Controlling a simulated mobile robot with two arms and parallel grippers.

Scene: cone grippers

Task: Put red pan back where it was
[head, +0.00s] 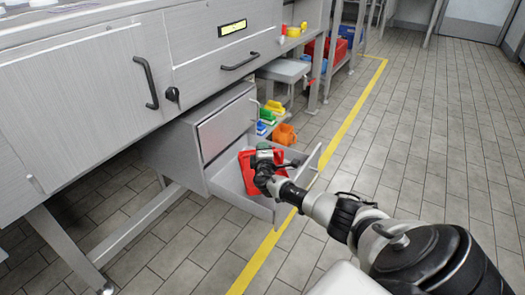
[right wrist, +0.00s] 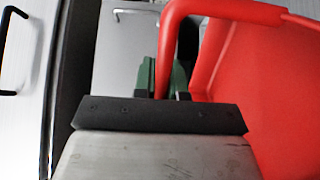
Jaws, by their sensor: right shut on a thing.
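The red pan (head: 248,178) is at the open lower drawer (head: 228,187) of the grey cabinet; I cannot tell whether it touches the drawer floor. My right gripper (head: 264,153) reaches over the drawer and is shut on the pan's handle. In the right wrist view the red pan (right wrist: 275,90) fills the right side, and its looped handle passes between the green-padded fingers (right wrist: 165,80). The gripper and wrist hide part of the pan in the head view. My left gripper is not in view.
The drawer front (head: 312,165) stands out into the aisle. Orange, green, yellow and blue items (head: 285,135) lie on a low shelf behind the drawer. A workbench (head: 90,110) with doors and handles is on the left. Tiled floor with a yellow line (head: 345,125) is clear on the right.

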